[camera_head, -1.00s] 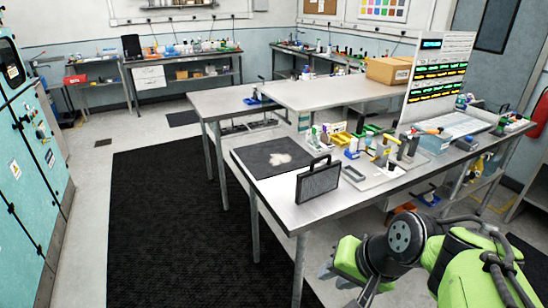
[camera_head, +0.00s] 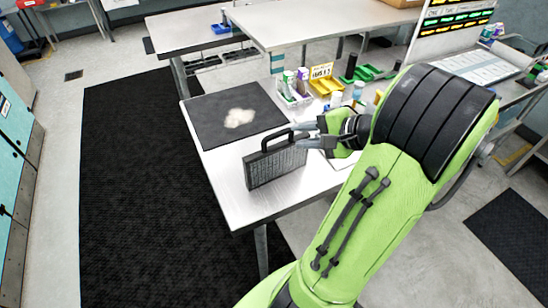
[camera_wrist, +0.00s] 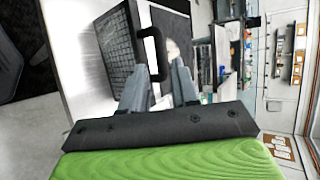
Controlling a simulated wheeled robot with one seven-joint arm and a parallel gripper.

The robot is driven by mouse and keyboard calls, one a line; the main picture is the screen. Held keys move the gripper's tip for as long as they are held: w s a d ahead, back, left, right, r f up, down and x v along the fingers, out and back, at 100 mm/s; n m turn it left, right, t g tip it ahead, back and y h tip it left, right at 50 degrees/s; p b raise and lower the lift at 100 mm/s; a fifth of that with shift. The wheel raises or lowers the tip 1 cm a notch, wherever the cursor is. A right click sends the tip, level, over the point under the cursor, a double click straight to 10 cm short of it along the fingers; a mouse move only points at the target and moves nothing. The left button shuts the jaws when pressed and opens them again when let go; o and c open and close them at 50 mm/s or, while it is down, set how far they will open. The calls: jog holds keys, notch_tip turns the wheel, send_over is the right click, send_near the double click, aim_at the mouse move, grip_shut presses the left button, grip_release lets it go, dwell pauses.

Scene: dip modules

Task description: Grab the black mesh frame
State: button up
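The black mesh frame (camera_head: 275,166) stands upright near the front edge of the metal worktable, its loop handle on top. My gripper (camera_head: 303,131) is at the handle's right side, reaching in from the right. In the wrist view, the mesh frame (camera_wrist: 119,46) is at upper left and its handle extends towards the space between my two grey fingers (camera_wrist: 158,82). The fingers are spread apart, with gaps beside the handle. I cannot tell whether either finger touches it.
A black mat (camera_head: 232,116) with a pale patch lies behind the frame. A small caddy (camera_head: 293,90) with bottles and a yellow bin (camera_head: 326,84) stand farther back. My arm hides much of the table's right side. Floor to the left is clear.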

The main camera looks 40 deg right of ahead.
aim_at(277, 136)
jog(key=x, duration=0.4)
jog(key=b+x, duration=0.1)
jog(key=x, duration=0.1)
jog(key=shift+w+d+f, duration=0.15)
jog(key=shift+d+f, duration=0.05)
jog(key=shift+d, duration=0.15)
jog(key=b+x, duration=0.1)
jog(key=x, duration=0.4)
jog(key=shift+w+a+f, duration=0.1)
jog(key=shift+w+a, duration=0.05)
jog(key=shift+w, duration=0.15)
jog(key=shift+s, duration=0.1)
grip_shut()
